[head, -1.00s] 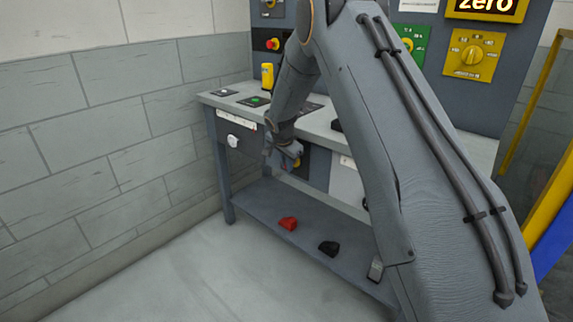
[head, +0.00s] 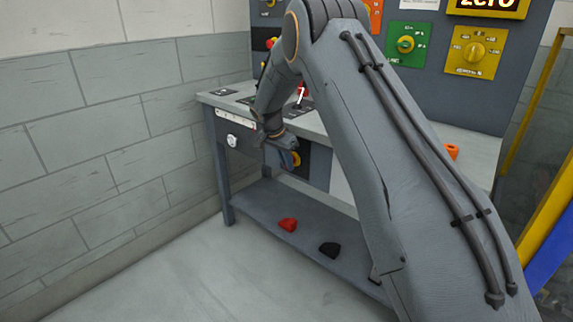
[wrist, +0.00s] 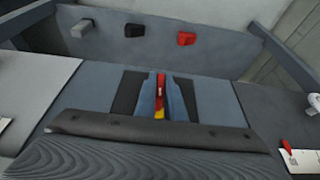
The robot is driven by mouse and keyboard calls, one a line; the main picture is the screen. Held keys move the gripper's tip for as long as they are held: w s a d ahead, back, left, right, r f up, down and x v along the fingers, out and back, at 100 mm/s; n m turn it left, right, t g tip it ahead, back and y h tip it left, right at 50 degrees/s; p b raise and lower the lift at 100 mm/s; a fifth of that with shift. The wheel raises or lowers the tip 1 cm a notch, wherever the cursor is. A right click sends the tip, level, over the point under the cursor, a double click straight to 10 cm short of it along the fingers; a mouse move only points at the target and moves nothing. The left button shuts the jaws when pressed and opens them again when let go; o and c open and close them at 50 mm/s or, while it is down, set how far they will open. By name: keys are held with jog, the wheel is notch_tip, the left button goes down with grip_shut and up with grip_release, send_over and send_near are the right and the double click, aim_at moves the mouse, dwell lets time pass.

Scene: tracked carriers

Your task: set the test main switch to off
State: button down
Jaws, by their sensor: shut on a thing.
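The test main switch (head: 298,161) is on the front panel of the bench, under the worktop. In the head view only a little of its yellow and red shows behind my gripper (head: 288,150). In the wrist view its red handle (wrist: 160,80) stands between the two fingers of my gripper (wrist: 161,92), with a bit of yellow below it. The gripper is shut on the handle. The fingers and the arm hide most of the switch, so I cannot read its position marks.
A white knob (head: 232,141) sits on the front panel to the left. A red block (head: 288,224) and a black block (head: 329,249) lie on the lower shelf (head: 265,208). Green (head: 407,44) and yellow (head: 474,51) switch plates are on the back panel.

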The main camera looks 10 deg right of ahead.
jog(key=c, duration=1.8)
grip_release()
jog(key=shift+d+r, duration=0.1)
jog(key=shift+d, duration=0.05)
jog(key=shift+c, duration=0.2)
jog(key=shift+a+r, duration=0.2)
jog(key=v, duration=0.7)
jog(key=shift+r, duration=0.15)
jog(key=shift+s, duration=0.15)
jog(key=s+r+n+g+y+p, duration=0.1)
jog(key=s+r+n+p, duration=0.2)
jog(key=s, duration=1.3)
jog(key=s+r+n+y+p, duration=0.1)
jog(key=s+r+n+p, duration=0.2)
jog(key=s, duration=1.2)
jog(key=s+d+r+n+g+y+p, duration=0.1)
jog(key=s+r+n+p, duration=0.2)
jog(key=s, duration=1.3)
jog(key=shift+s+r+n+g+y+p, duration=0.3)
jog(key=shift+s+r+n+p, duration=0.1)
jog(key=shift+n+p, duration=0.55)
